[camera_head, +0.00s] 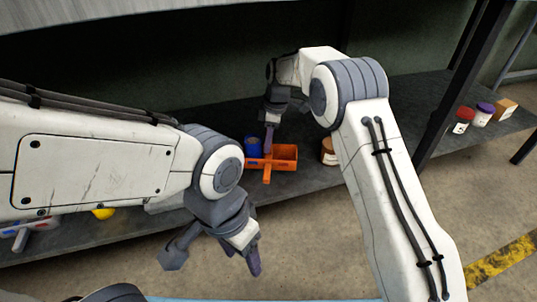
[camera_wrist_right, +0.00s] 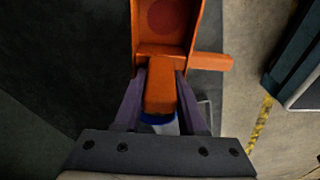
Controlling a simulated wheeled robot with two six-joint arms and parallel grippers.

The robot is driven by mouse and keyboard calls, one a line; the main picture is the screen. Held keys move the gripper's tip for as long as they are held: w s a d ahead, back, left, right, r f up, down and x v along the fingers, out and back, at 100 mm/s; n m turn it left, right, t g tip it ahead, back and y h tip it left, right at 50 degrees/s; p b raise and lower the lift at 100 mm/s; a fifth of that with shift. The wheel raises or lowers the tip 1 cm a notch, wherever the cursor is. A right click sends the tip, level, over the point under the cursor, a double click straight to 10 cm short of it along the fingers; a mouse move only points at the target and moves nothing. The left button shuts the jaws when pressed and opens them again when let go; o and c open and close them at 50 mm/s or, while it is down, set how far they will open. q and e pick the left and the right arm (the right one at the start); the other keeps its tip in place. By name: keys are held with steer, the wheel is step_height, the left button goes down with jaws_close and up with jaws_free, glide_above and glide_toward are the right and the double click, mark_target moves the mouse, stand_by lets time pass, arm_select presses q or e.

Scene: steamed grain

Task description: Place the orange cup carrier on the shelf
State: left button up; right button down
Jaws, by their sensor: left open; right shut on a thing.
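The orange cup carrier (camera_head: 285,153) is at the middle of the head view, over the dark shelf board (camera_head: 308,182); I cannot tell whether it rests on it. My right gripper (camera_head: 269,145) is shut on the carrier's middle bar. In the right wrist view, the fingers of the right gripper (camera_wrist_right: 161,95) close on both sides of the orange bar, and the carrier's open compartment (camera_wrist_right: 138,30) lies beyond. A blue object (camera_head: 252,147) sits beside the bar and also shows beneath it in the wrist view (camera_wrist_right: 158,118). My left gripper (camera_head: 213,260) is open and empty, in front of the shelf.
A brown jar (camera_head: 328,150) stands right of the carrier. A dark post (camera_head: 450,100) rises farther right. Beyond it are a red-topped jar (camera_head: 463,118), a purple-topped jar (camera_head: 483,113) and a tan box (camera_head: 506,109). A yellow item (camera_head: 103,213) is at the left.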

mark_target(280, 157)
step_height(280, 157, down, 4)
steer(key=b, duration=0.3)
steer(key=shift+f+b, duration=0.1)
steer(key=shift+b, duration=0.2)
steer(key=shift+c, duration=2.4)
jaws_free()
